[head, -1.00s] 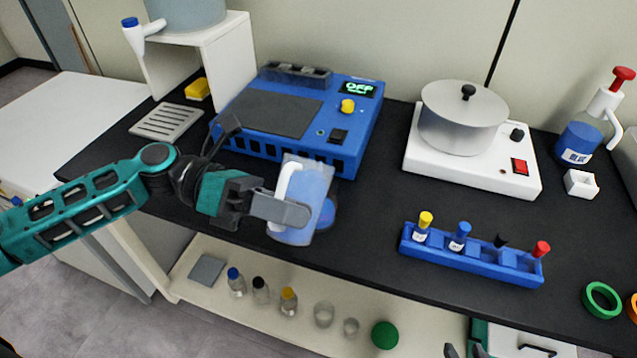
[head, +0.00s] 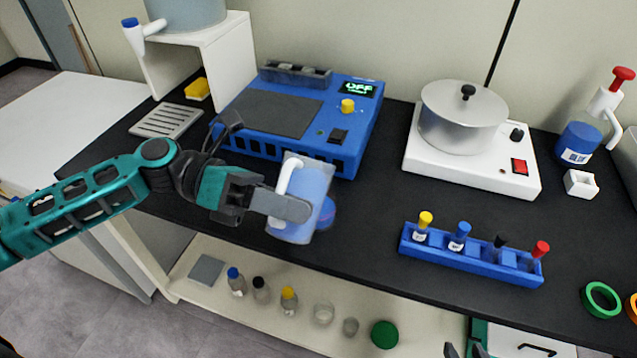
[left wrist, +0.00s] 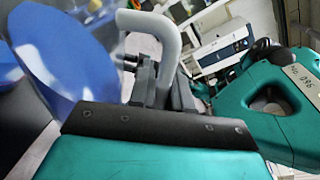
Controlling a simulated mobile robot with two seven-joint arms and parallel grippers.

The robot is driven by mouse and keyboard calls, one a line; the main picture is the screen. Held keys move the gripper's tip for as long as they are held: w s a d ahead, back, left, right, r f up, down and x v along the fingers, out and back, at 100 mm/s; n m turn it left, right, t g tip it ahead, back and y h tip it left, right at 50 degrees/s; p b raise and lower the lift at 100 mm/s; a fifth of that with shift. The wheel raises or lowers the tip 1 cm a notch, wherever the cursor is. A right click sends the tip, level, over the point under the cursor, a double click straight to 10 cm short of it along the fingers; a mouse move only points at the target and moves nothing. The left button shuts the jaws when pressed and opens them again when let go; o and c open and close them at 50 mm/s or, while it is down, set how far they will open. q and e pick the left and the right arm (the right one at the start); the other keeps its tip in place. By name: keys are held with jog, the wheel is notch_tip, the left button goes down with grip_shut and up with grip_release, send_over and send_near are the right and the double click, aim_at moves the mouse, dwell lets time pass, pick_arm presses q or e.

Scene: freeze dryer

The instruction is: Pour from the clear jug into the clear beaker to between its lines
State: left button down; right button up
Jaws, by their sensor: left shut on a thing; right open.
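The clear jug (head: 306,196) holds blue liquid and has a white handle. My left gripper (head: 292,207) is shut on the jug and holds it tilted over the black bench, near its front edge. In the left wrist view the jug (left wrist: 75,60) fills the upper left, with its white handle at the jaws. A small blue-filled vessel (head: 328,213), apparently the clear beaker, shows just right of and behind the jug. The jug hides most of it, so its lines and level cannot be read. My right gripper (head: 465,350) is open at the bottom edge, away from both.
A blue device (head: 360,130) reading OFF stands behind the jug. A blue rack (head: 470,262) with colored-cap vials lies to the right. A white hotplate (head: 475,178) bears a pot (head: 462,125). Bottles and glassware stand on the lower shelf (head: 225,290). The bench middle is clear.

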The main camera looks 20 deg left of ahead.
aim_at(284, 235)
pick_arm(q)
jog(key=shift+w+r+n+p, duration=0.2)
jog(key=shift+n+p, duration=0.1)
jog(key=shift+p, duration=0.8)
pick_arm(e)
jog(key=shift+r, duration=1.1)
pick_arm(q)
jog(key=b, duration=0.1)
jog(key=f+b, duration=0.1)
jog(key=b, duration=0.1)
jog(key=shift+s+f, duration=0.2)
jog(key=shift+f, duration=0.1)
jog(key=shift+s+a+f+m, duration=0.1)
jog(key=shift+s+f+m, duration=0.6)
jog(key=shift+m, duration=0.5)
jog(key=shift+s+f+m+t, duration=0.3)
jog(key=shift+f, duration=0.15)
jog(key=s+f+m+h+b, duration=0.1)
jog(key=s+f+m+b, duration=0.2)
jog(key=f+m+b, duration=0.2)
jog(key=shift+s+a+f+m+h+b, duration=0.3)
jog(key=shift+f+m, duration=0.2)
jog(key=shift+f, duration=1.1)
pick_arm(e)
notch_tip(284, 235, down, 6)
jog(key=w+a, duration=0.1)
jog(key=shift+a+y, duration=0.3)
jog(key=shift+y, duration=0.1)
